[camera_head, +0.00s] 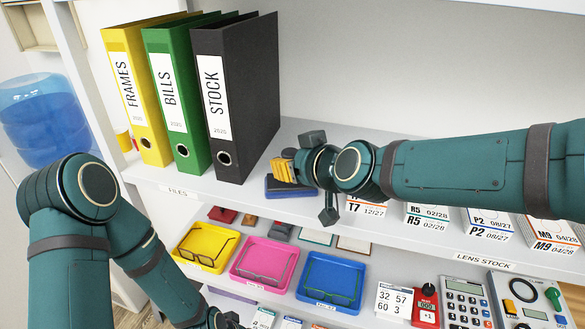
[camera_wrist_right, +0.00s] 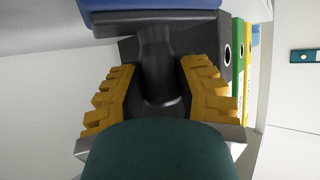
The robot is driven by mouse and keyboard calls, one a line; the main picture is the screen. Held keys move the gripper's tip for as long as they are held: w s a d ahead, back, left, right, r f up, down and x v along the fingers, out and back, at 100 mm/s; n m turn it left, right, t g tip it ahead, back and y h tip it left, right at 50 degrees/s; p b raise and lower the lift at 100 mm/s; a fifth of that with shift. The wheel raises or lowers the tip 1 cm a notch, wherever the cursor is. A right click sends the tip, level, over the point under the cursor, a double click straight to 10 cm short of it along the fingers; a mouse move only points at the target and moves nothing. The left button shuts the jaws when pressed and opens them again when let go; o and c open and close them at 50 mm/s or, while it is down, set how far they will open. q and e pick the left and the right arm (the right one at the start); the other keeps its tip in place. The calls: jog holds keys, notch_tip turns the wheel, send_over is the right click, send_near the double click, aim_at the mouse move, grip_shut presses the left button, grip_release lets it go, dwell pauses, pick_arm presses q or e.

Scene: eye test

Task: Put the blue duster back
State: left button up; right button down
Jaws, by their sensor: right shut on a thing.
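The blue duster (camera_head: 291,190) has a blue base and a dark handle. In the head view it is at the upper shelf's surface, just right of the black STOCK binder; whether it rests there or is held slightly above, I cannot tell. My right gripper (camera_head: 285,168) is shut on its handle. In the right wrist view the yellow fingers of my right gripper (camera_wrist_right: 158,85) stand on both sides of the duster's dark handle (camera_wrist_right: 157,45). The blue part shows at the top edge. My left arm reaches down to the bottom edge; its fingers are out of frame.
Yellow (camera_head: 140,100), green (camera_head: 172,100) and black (camera_head: 240,100) binders stand at the left of the upper shelf (camera_head: 225,192). Lens boxes (camera_head: 427,217) stand at its front right. Below are yellow (camera_head: 195,262), pink (camera_head: 246,275) and blue (camera_head: 316,297) trays with glasses. The upper shelf's back is clear.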

jog(key=shift+s+r, duration=0.1)
jog(key=shift+r, duration=0.05)
jog(key=c, duration=0.7)
grip_release()
jog(key=shift+f, duration=0.2)
jog(key=shift+r, duration=0.15)
jog(key=shift+r, duration=0.2)
jog(key=p+v, duration=0.3)
jog(key=v, duration=0.9)
jog(key=shift+p, duration=0.4)
jog(key=shift+f, duration=0.15)
